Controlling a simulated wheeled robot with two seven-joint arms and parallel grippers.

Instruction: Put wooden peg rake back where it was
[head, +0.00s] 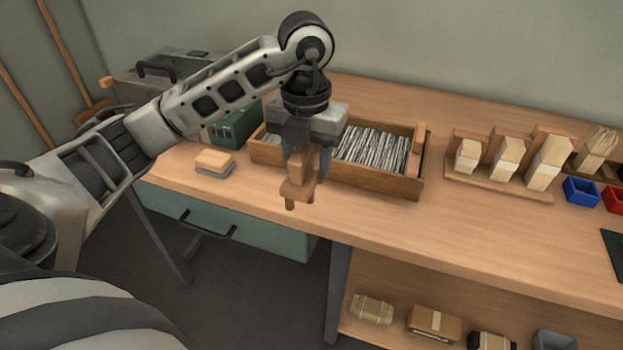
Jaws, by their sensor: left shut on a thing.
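My left gripper (305,165) points down and is shut on a wooden block with a short peg hanging below, which looks like the wooden peg rake (296,189). The gripper covers its upper part. The rake hangs in front of a long wooden box (375,180) filled with thin pale strips, near the bench's front edge. I cannot tell whether it touches the box or the bench. My right gripper is not in view.
A sanding-type block (214,160) lies left of the box, before a green case (235,125). To the right stand a wooden rack (490,183) with pale blocks, a blue bin (580,191) and a red bin (614,199). The bench front between is clear.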

